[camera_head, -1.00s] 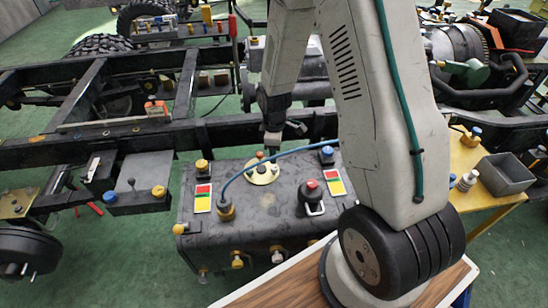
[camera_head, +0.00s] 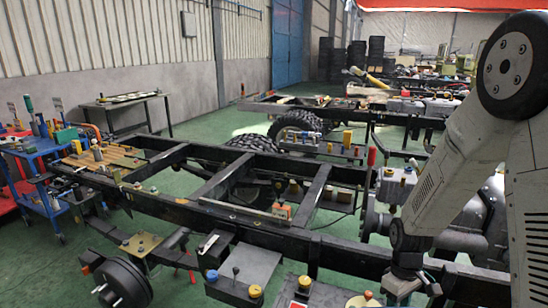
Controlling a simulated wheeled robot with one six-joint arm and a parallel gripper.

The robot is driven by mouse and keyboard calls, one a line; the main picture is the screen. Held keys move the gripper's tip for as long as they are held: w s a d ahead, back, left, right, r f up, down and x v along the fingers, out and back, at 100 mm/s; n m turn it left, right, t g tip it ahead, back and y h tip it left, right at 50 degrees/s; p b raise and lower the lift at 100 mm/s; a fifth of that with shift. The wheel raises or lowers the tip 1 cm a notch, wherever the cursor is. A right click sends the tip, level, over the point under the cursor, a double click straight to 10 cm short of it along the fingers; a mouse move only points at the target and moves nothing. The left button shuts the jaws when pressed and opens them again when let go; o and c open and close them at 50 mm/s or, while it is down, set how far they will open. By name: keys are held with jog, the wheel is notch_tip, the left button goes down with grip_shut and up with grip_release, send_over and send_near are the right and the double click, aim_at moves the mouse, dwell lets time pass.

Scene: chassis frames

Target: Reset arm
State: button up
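My arm stands at the right of the view, grey-white with black joints, bent with its elbow at the top right. Its forearm slopes down to the left to my gripper (camera_head: 403,288), which hangs low near the dark chassis rail (camera_head: 345,255). The gripper is small and dark here, and I cannot tell whether its fingers are open or shut. No held object can be made out. Whether it touches the rail or the parts below is unclear.
A black chassis frame (camera_head: 225,222) with a wheel hub (camera_head: 122,284) spans the middle. A blue tool cart (camera_head: 38,178) stands at the left, a table (camera_head: 125,103) by the wall. Tires (camera_head: 297,125) and another chassis lie behind. Green floor is clear near the wall.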

jog(key=s+a+r+m+t, duration=0.2)
jog(key=s+r+m, duration=0.1)
jog(key=s+r, duration=0.7)
jog(key=s+a+r+m+t, duration=0.1)
jog(key=s+a+r+m, duration=0.2)
jog(key=s+r, duration=0.7)
jog(key=shift+a+r+t, duration=0.2)
jog(key=shift+r+t, duration=0.2)
jog(key=shift+r, duration=4.25)
